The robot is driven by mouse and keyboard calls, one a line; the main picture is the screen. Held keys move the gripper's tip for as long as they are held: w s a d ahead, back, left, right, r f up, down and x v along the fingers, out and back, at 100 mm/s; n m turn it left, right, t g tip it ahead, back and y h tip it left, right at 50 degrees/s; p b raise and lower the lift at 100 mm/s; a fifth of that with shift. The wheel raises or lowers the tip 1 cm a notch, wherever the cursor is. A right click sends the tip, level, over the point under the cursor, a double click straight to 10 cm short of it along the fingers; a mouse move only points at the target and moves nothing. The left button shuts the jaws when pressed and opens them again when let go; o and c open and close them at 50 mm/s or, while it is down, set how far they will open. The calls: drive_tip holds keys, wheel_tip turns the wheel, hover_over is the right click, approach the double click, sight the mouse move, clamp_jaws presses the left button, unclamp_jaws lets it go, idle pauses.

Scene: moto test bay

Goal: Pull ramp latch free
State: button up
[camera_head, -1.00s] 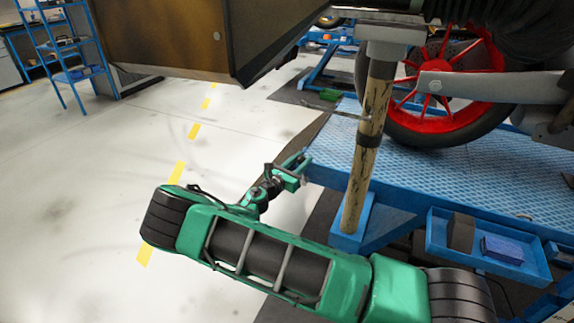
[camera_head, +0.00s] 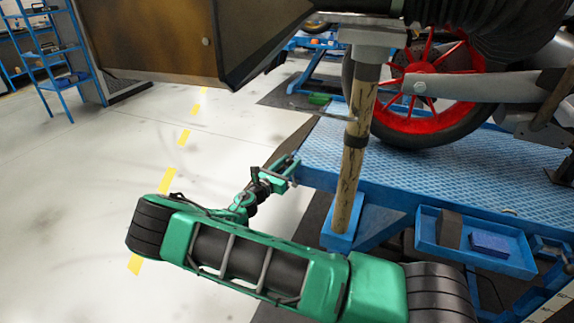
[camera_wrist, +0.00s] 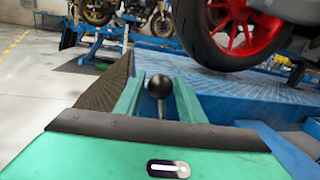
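The ramp latch appears in the wrist view as a black ball knob (camera_wrist: 159,87) on a short rod, close to the blue lift's edge. My gripper (camera_wrist: 160,92) has its two green fingers apart, one on each side of the knob. A narrow gap shows between the knob and each finger, so it does not look clamped. In the head view my gripper (camera_head: 289,168) is at the near left corner of the blue lift platform (camera_head: 330,155). The knob cannot be made out there. The dark ramp plate (camera_wrist: 107,88) slopes just left of the fingers in the wrist view.
A motorcycle with a red wheel (camera_head: 428,85) stands on the platform. A worn post (camera_head: 352,155) rises right of my gripper. A brown cabinet-like box (camera_head: 165,40) hangs over the upper left. A blue tray (camera_head: 470,250) is fixed at the platform's side. Floor at left is clear.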

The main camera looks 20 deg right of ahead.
drive_tip(key=v, duration=1)
drive_tip(key=shift+s+a, duration=0.15)
drive_tip(key=shift+a, duration=0.15)
